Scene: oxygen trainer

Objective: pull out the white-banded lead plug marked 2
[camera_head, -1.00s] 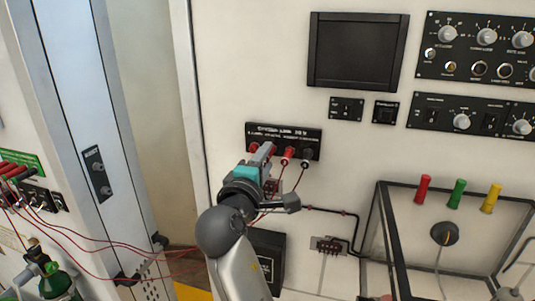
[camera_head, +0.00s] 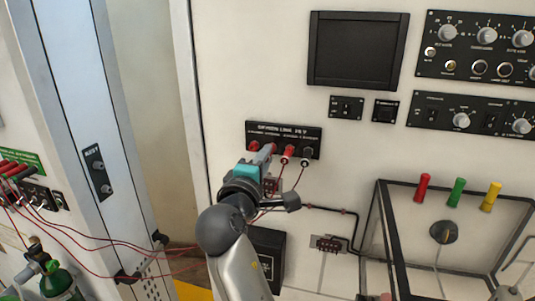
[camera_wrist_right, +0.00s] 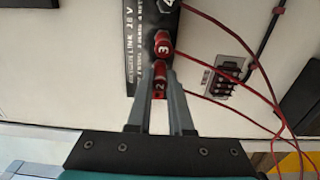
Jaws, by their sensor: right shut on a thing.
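The lead plug marked 2 (camera_wrist_right: 159,84) is a red plug seated in the black socket panel (camera_wrist_right: 148,45). My right gripper (camera_wrist_right: 158,76) is shut on it, with one finger on each side. Its white band is hard to make out between the fingers. In the head view my right gripper (camera_head: 269,150) reaches the panel (camera_head: 312,134) from below, and its fingers hide most of plug 2. The red plug marked 3 (camera_wrist_right: 162,45) sits just above it in the wrist view, close to the fingertips. My left gripper is not in view.
Thin red leads hang below. A clear-sided case (camera_head: 386,225) with red, green and yellow posts stands to the right.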

